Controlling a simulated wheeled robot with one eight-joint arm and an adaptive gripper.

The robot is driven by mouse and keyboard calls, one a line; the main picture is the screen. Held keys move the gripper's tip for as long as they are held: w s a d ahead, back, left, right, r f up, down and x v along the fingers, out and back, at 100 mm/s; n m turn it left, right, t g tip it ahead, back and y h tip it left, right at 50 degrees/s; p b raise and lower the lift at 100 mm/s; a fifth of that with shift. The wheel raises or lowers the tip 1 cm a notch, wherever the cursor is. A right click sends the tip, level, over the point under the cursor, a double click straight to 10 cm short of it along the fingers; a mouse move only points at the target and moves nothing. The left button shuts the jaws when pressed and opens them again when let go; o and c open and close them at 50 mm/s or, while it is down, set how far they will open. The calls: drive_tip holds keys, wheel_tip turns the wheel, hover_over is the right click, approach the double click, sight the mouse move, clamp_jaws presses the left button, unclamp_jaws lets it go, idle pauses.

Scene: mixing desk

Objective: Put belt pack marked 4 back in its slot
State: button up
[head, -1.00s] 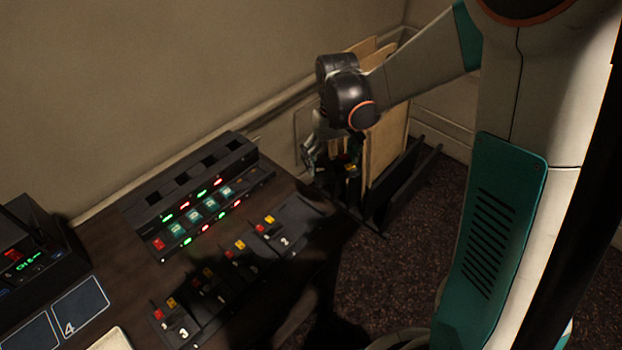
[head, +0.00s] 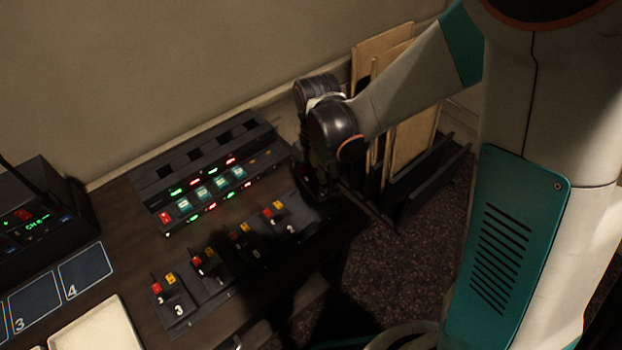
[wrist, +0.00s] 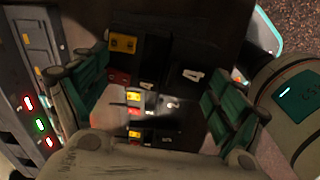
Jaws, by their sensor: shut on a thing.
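The belt pack marked 4 (wrist: 122,60) is a black box with a yellow and a red connector, seen between the green-padded fingers of my gripper (wrist: 160,95) in the wrist view. My gripper is shut on it. A second white 4 shows on a dark surface (wrist: 190,75) beside it; I cannot tell whether that is the pack or something else. In the head view my gripper (head: 318,185) is low at the right end of the row of packs, and the held pack is hidden in shadow. The pack marked 3 (head: 172,298) stands at the row's near end.
Several packs stand in a row in a dark holder. Behind it is a black unit (head: 205,180) with lit buttons and dark openings. At left are a black device (head: 45,215) and numbered squares (head: 85,272). A rack with upright boards (head: 410,165) stands right of my gripper.

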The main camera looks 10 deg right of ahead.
drive_tip(key=shift+s+a+f+n, duration=0.3)
drive_tip(key=shift+a+n, duration=0.1)
drive_tip(key=shift+n, duration=0.4)
drive_tip(key=shift+f+b, duration=2.5)
drive_tip(key=shift+f, duration=0.7)
drive_tip(key=shift+f+b, duration=0.6)
drive_tip(key=shift+b, duration=0.15)
drive_tip(key=o, duration=1.3)
drive_tip(key=shift+r, duration=0.2)
drive_tip(key=shift+r+p, duration=2.5)
drive_tip(key=shift+r, duration=0.85)
